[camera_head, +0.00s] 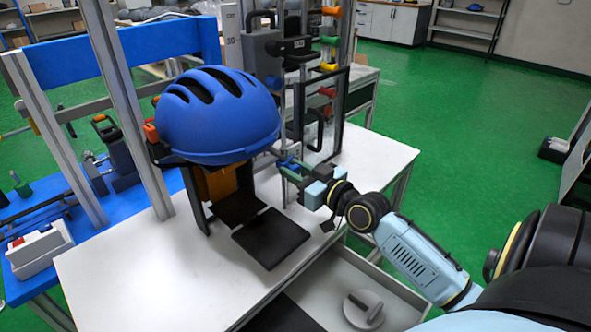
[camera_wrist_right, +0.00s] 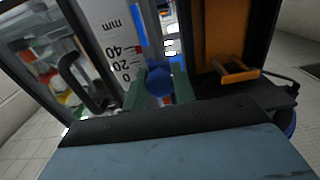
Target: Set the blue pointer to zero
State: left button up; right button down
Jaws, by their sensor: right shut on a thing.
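The blue pointer's round knob (camera_wrist_right: 159,82) sits between the green fingertips of my right gripper (camera_wrist_right: 160,86) in the right wrist view. The gripper is shut on it. A white mm scale (camera_wrist_right: 113,38) stands just left, with the marks 40, 20 and 0 visible. The knob is beside the lower marks, but the exact reading is unclear because the fingers hide the pointer's tip. In the head view, my right gripper (camera_head: 291,170) reaches in from the right at the tower's lower part, and a bit of blue shows at its fingers. My left gripper is not in view.
A blue helmet (camera_head: 217,115) sits on a dark stand left of my gripper. A clear, black-framed door (camera_head: 322,120) stands close behind the gripper. A dark plate (camera_head: 270,238) lies on the white table (camera_head: 130,270). An open drawer (camera_head: 395,300) is below, in front.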

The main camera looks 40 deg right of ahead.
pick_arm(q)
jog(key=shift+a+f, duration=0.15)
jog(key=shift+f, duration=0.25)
pick_arm(e)
jog(key=shift+r, duration=0.3)
jog(key=c, duration=1.2)
grip_release()
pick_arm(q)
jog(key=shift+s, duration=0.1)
pick_arm(e)
jog(key=shift+s, duration=0.1)
jog(key=shift+s+f, duration=0.1)
jog(key=shift+s, duration=0.2)
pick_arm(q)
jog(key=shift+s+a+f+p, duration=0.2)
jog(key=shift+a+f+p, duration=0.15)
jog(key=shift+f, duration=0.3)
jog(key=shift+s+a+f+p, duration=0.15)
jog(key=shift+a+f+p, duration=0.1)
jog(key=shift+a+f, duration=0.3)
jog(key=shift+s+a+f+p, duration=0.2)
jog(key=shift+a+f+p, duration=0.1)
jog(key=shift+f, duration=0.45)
pick_arm(e)
jog(key=shift+s+d, duration=0.2)
jog(key=shift+s, duration=1.9)
jog(key=shift+s+d, duration=0.2)
jog(key=shift+s, duration=1.9)
jog(key=shift+s+d, duration=0.2)
jog(key=shift+s, duration=1.9)
